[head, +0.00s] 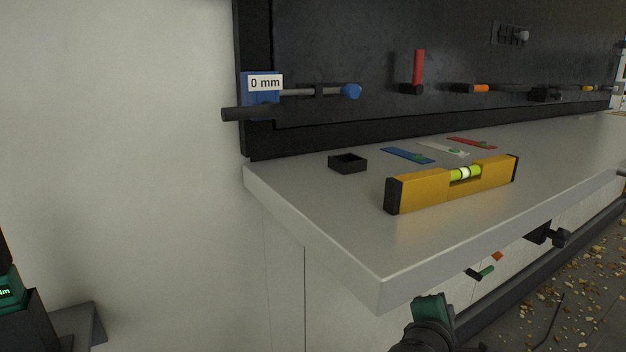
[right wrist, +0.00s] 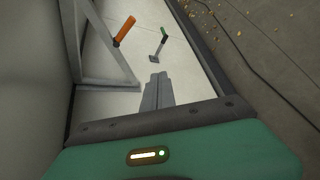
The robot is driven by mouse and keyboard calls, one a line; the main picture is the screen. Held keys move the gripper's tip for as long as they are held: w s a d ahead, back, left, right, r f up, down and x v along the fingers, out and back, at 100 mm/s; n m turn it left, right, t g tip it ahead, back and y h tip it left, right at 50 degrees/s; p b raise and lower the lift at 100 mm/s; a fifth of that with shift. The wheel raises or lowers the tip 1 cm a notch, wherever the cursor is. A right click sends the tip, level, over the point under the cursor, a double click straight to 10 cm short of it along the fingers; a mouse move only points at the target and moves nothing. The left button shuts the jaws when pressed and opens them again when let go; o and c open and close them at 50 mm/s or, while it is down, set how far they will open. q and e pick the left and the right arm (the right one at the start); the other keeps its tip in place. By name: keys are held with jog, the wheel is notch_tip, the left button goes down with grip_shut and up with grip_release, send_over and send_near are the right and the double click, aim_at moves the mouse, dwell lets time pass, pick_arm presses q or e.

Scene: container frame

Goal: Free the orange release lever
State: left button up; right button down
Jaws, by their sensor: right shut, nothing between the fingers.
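The orange release lever (right wrist: 125,29) shows in the right wrist view, tilted, with a short dark stem at its lower end. A small part of the orange lever (head: 497,256) shows in the head view, below the bench edge. A green-handled lever (right wrist: 163,34) on a dark foot stands to its right; its green handle (head: 486,271) is also in the head view. My right gripper (right wrist: 158,78) is shut and empty, short of both levers. Its green housing (head: 432,308) shows in the head view below the bench corner. My left gripper is not identifiable.
A grey bracket (right wrist: 103,82) stands left of the orange lever. The bench top (head: 310,215) overhangs the levers; a yellow spirit level (head: 420,188) and a small black box (head: 347,163) lie on it. A dark knob (head: 560,238) sticks out below the bench. A cable (right wrist: 255,62) lies on the floor.

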jog(key=s+a+r+m+g+y+p, duration=0.1)
jog(key=s+a+m+g+y+p, duration=0.1)
jog(key=s+m+p, duration=0.6)
jog(key=s+a+r+m+g+y+p, duration=0.1)
jog(key=s+m+g+y+p, duration=0.4)
jog(key=p, duration=1.6)
jog(key=s+a+m+g, duration=0.1)
jog(key=s+m, duration=0.2)
jog(key=s, duration=0.2)
jog(key=shift+a+r+m+y, duration=0.15)
jog(key=shift+m+y, duration=0.15)
jog(key=shift+m, duration=0.1)
